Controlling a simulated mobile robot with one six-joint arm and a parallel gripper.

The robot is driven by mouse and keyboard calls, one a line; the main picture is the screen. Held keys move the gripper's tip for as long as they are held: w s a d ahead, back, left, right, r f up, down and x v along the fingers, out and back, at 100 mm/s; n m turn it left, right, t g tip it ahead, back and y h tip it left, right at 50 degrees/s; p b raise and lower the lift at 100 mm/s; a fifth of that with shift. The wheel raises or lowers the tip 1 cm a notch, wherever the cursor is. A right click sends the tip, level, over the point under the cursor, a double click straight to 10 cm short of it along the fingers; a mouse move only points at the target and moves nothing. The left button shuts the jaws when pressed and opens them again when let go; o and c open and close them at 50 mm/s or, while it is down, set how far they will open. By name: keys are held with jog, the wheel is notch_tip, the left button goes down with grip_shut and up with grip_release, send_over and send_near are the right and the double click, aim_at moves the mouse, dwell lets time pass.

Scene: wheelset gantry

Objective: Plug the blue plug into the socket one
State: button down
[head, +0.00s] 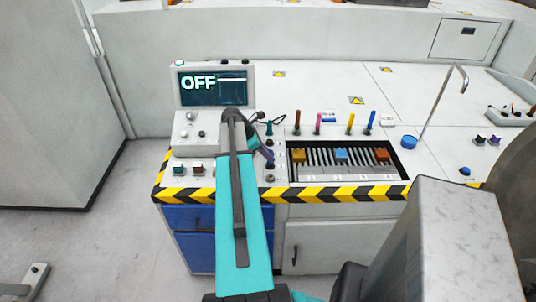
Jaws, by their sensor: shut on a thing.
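My teal arm reaches over the console, and my gripper (258,148) is at its far end, partly hidden behind the arm's last links. It is shut on a small dark blue-purple piece, which looks like the blue plug (267,157), over the narrow socket strip. The strip (270,179) runs down the right side of the console, with several dark round sockets. I cannot read which is socket one, or tell whether the plug touches a socket. A teal plug-like piece (269,128) stands upright at the strip's upper end, near a black cable (281,118).
A screen (213,87) reading OFF stands behind the console's knobs and buttons. To the right are an open tray with coloured blocks (341,154) and several upright coloured rods (350,123). A thin bent metal post (441,103) rises farther right. Yellow-black striping (340,193) marks the front edge.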

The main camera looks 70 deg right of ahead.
jog(key=shift+f, duration=0.25)
jog(key=c, duration=1.5)
grip_release()
jog(key=shift+b+v, duration=1.4)
jog(key=shift+v, duration=5.5)
jog(key=shift+s, duration=0.1)
